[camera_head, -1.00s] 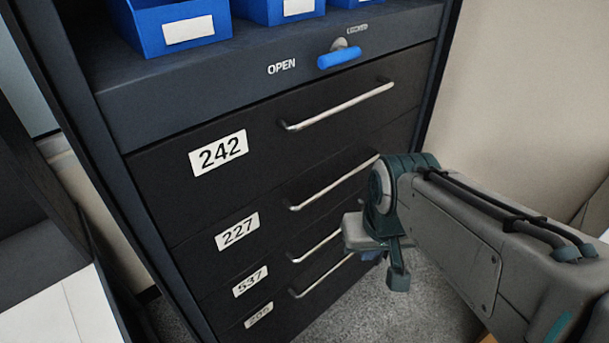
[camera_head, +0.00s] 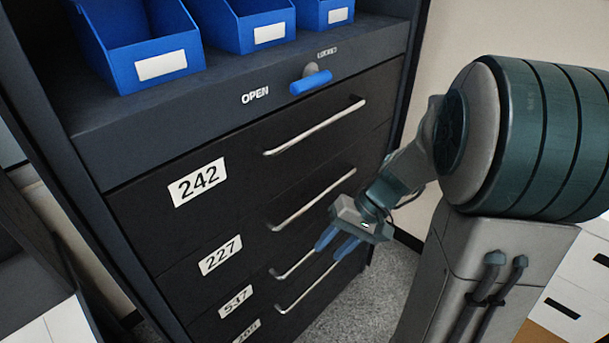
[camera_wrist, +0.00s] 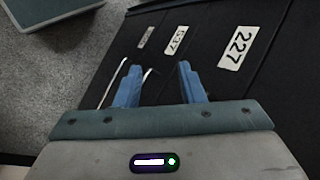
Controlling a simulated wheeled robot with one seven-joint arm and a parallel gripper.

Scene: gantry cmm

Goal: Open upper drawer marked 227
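The drawer marked 227 (camera_head: 250,250) is shut, the second from the top of a dark cabinet, below the drawer marked 242 (camera_head: 230,190). Its bar handle (camera_head: 300,206) slants up to the right. Its white label (camera_wrist: 237,48) shows in the wrist view; its handle cannot be made out there. My gripper (camera_head: 328,253) is open and empty, below and right of that handle in the head view, in front of the lower handles. Its two blue fingers (camera_wrist: 160,66) stand apart. A blue lever (camera_head: 311,83) sits above the drawers, nearer the word LOCKED than OPEN.
The drawers marked 537 (camera_head: 236,301) and one lower are shut, with bar handles close to my fingers. Blue bins (camera_head: 140,45) stand on the shelf above. Grey floor (camera_head: 345,305) is clear in front. A white drawer unit (camera_head: 570,290) stands at the lower right.

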